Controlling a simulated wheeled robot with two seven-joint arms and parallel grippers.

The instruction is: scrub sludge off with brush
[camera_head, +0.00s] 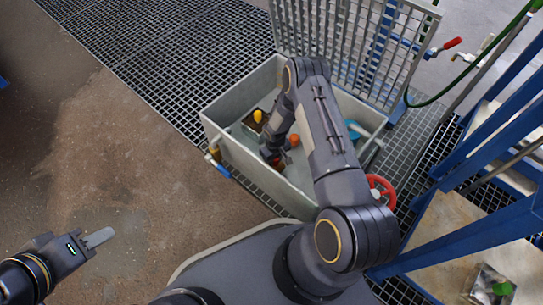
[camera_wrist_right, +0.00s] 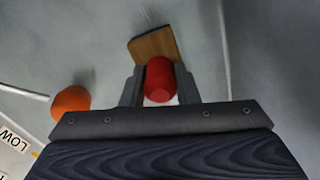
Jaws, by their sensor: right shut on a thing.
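My right arm reaches down into a grey open-topped tank (camera_head: 230,145), and its gripper (camera_head: 273,155) is inside near the bottom. In the right wrist view the gripper (camera_wrist_right: 159,88) is shut on a red handle (camera_wrist_right: 159,72). A brown wooden brush block (camera_wrist_right: 154,45) shows just beyond the handle, over a grey surface. Any bristles are too faint to tell, and I cannot make out sludge for certain. My left gripper (camera_head: 98,238) hangs over the brown floor, away from the tank; its pale finger shows edge-on, so its opening is unclear.
An orange rounded thing (camera_wrist_right: 71,101) lies left of the brush, with a pale rod beside it. A yellow thing (camera_head: 257,116) is in the tank's far left corner. A raised grate (camera_head: 350,40), a red handwheel (camera_head: 381,190) and blue framing (camera_head: 470,235) stand around the tank's right side.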

